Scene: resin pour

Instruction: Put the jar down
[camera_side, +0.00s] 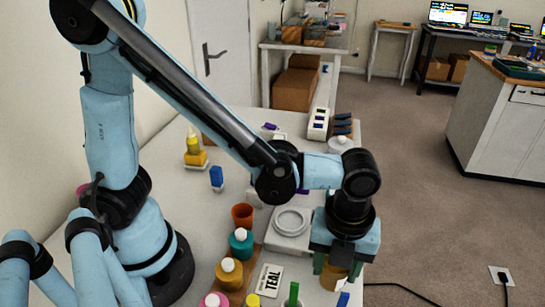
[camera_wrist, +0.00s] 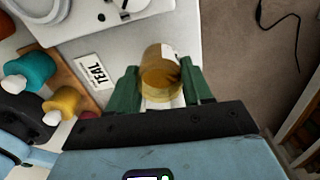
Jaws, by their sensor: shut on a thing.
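An amber jar (camera_wrist: 160,72) with a pale label sits between the green fingers of my gripper (camera_wrist: 162,82) in the wrist view. The fingers are shut on its sides. In the side view the jar (camera_side: 333,278) shows below my gripper (camera_side: 335,268), near the right edge of the white table (camera_side: 180,205). The gripper partly hides it. I cannot tell whether its base touches the tabletop.
A TEAL card (camera_side: 270,281) lies left of the jar. A wooden rack (camera_wrist: 75,77) holds teal and amber bottles. A white scale (camera_side: 291,222) with a round pan and an orange cup (camera_side: 242,216) stand behind. Floor drops away right of the table.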

